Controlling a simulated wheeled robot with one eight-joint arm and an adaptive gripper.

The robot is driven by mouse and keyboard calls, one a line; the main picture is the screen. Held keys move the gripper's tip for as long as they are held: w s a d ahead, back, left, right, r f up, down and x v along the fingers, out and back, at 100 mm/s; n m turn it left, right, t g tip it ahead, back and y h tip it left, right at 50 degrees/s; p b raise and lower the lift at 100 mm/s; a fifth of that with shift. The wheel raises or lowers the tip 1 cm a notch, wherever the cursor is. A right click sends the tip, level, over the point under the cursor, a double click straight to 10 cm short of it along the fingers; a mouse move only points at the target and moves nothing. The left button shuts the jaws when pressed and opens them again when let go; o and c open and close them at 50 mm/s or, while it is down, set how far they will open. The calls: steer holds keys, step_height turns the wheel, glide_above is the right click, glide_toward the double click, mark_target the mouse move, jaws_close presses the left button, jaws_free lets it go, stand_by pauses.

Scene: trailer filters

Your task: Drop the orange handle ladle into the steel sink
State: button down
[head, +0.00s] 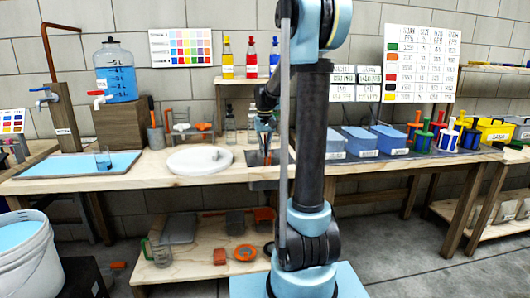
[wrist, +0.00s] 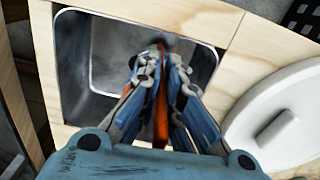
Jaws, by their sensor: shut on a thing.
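My gripper (head: 264,124) is above the bench; in the wrist view my gripper (wrist: 163,65) is shut on the orange handle (wrist: 161,105) of the ladle. The handle runs between the two fingers, and the ladle's far end is hidden or too dark to make out. The steel sink (wrist: 82,52) is a square basin set into the wooden bench, and the fingers are over its opening. In the head view the sink (head: 258,158) is partly hidden behind my arm, with some orange showing at it.
A round white lid (wrist: 290,125) lies beside the sink; it also shows in the head view (head: 190,160). Bottles (head: 230,130) stand behind the sink. A blue-filled tray (head: 60,166) is at the left.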

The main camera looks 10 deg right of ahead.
steer(key=shift+f, duration=0.45)
steer(key=c, duration=1.8)
jaws_free()
step_height(320, 180, up, 13)
steer(key=shift+r, duration=0.1)
steer(key=s+d+f+t, duration=0.1)
steer(key=s+f, duration=0.3)
steer(key=s, duration=0.6)
steer(key=s+d+f, duration=0.1)
steer(key=s+f, duration=0.3)
steer(key=s, duration=0.6)
steer(key=shift+t, duration=0.6)
steer(key=s+f, duration=1.4)
steer(key=shift+s+d+f, duration=0.1)
steer(key=shift+s, duration=0.05)
